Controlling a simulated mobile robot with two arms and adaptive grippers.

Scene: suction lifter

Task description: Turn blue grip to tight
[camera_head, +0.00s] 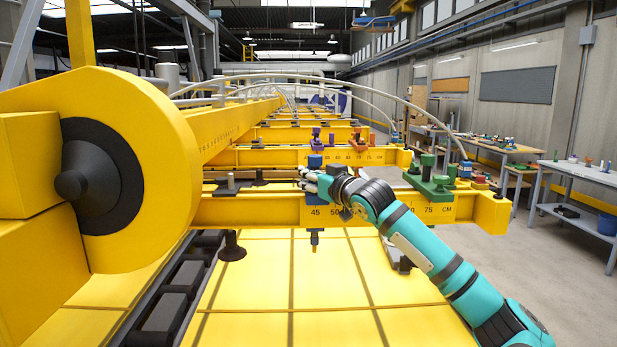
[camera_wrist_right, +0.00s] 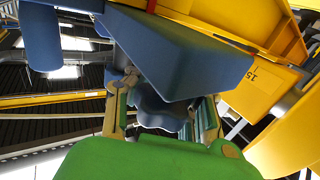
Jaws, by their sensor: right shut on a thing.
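The blue grip (camera_head: 315,161) stands on the front yellow crossbeam (camera_head: 263,209), above the 45–50 marks of its scale. My right gripper (camera_head: 308,179) reaches it from the right and is shut on it. In the right wrist view the two fingers of the gripper (camera_wrist_right: 163,108) lie on either side of a blue part, under a larger blue block (camera_wrist_right: 185,60). The fingers partly hide the grip, and I cannot read its turn or any tight mark. My left gripper is not in view.
A green clamp (camera_head: 430,181) sits farther right on the crossbeam. Purple and orange clamps (camera_head: 371,140) stand on the beam behind. A black suction cup (camera_head: 232,248) hangs at the left over yellow panels (camera_head: 270,290). A workbench (camera_head: 585,175) stands at the right, with open floor before it.

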